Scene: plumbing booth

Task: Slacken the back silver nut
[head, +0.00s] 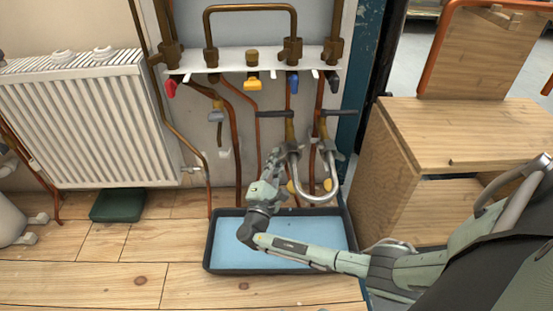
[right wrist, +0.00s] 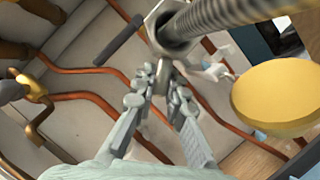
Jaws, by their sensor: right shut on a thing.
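A braided silver hose (head: 325,197) hangs in a U below two valves. Its left end has a silver nut (head: 293,149), which also shows large in the right wrist view (right wrist: 160,28). Its right end has another silver nut (head: 328,146). My right gripper (head: 276,160) reaches up from the lower right to the left nut. In the right wrist view its fingertips (right wrist: 164,78) are closed together on a lug at the lower edge of this nut. The fingers partly hide the contact. My left gripper is not in view.
A black-rimmed tray with a blue bottom (head: 225,240) lies under the pipes. Copper pipes (head: 318,110) and black valve handles (head: 273,114) are close around the nuts. A yellow disc (right wrist: 275,97) is beside the gripper. A wooden cabinet (head: 450,130) stands right, a white radiator (head: 75,120) left.

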